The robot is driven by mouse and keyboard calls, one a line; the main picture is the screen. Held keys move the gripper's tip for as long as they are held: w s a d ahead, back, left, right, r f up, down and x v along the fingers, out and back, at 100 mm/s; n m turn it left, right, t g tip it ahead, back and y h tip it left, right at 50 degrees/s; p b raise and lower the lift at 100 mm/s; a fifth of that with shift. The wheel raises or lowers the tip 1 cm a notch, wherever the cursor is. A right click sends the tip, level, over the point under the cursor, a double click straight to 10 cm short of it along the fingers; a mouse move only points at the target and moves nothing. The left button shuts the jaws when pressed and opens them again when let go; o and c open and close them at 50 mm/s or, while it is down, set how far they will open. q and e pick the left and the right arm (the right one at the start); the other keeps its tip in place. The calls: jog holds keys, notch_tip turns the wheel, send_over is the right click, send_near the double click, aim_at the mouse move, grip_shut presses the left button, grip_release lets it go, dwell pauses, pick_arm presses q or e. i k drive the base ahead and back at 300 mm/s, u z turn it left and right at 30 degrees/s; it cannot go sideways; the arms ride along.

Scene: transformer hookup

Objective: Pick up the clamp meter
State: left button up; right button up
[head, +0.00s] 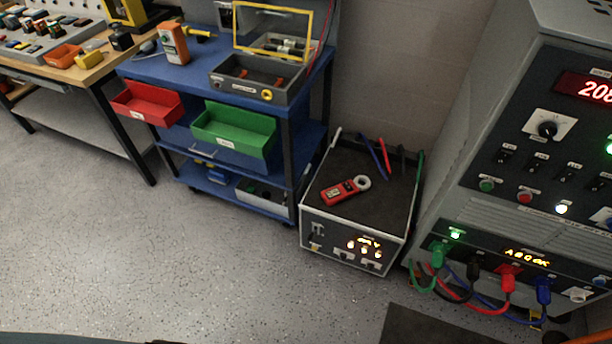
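The clamp meter (345,189) is red with a pale ring-shaped jaw at its right end. It lies flat on the dark top of a low white-framed box unit (392,213) on the floor, in the middle right of the head view. Neither of my grippers shows clearly in this view, so their state and distance from the meter are not visible.
A blue cart (158,72) with a red bin (148,103) and a green bin (234,130) stands left of the box. A large grey panel cabinet (490,150) with plugged cables (508,285) stands close on the right. The speckled floor in front is clear.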

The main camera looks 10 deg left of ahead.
aim_at(332, 196)
jog(key=u, duration=0.1)
jog(key=i, duration=0.85)
jog(key=z, duration=0.75)
jog(key=i, duration=0.35)
jog(key=z, duration=0.35)
